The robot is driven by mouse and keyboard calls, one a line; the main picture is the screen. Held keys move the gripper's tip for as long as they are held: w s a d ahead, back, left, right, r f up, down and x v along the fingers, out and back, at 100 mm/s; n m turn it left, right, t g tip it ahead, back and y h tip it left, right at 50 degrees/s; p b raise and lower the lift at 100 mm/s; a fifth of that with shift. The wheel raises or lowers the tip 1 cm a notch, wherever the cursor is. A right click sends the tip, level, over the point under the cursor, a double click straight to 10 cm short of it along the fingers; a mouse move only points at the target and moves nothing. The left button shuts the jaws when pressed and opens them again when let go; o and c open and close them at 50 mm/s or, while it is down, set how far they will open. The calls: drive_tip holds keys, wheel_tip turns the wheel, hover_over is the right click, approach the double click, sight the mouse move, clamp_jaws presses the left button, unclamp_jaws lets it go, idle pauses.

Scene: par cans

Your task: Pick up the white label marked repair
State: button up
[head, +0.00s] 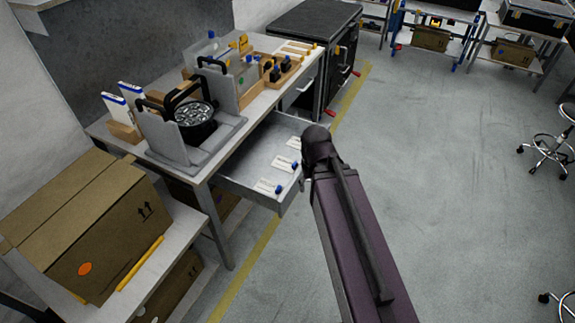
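An open grey drawer (236,176) juts out from under the workbench. My gripper is not visible.
The workbench (228,137) holds a par can (195,122) on a grey stand and a wooden organizer. Cardboard boxes (85,235) sit on a shelf at lower left. A black cabinet (310,50) stands beyond the bench. The floor at right is mostly clear, with stools at the edge.

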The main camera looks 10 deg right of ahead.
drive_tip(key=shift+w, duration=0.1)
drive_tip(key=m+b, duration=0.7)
drive_tip(key=b, duration=0.1)
hover_over(295, 164)
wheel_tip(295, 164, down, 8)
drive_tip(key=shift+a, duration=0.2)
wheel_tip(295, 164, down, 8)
drive_tip(key=b, duration=0.8)
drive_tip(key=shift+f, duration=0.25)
drive_tip(key=shift+b, duration=0.3)
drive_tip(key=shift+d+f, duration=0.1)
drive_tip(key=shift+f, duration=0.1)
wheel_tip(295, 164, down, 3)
drive_tip(key=b, duration=0.3)
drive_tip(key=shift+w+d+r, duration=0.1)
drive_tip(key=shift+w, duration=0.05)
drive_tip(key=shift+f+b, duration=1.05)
drive_tip(key=shift+b, duration=0.05)
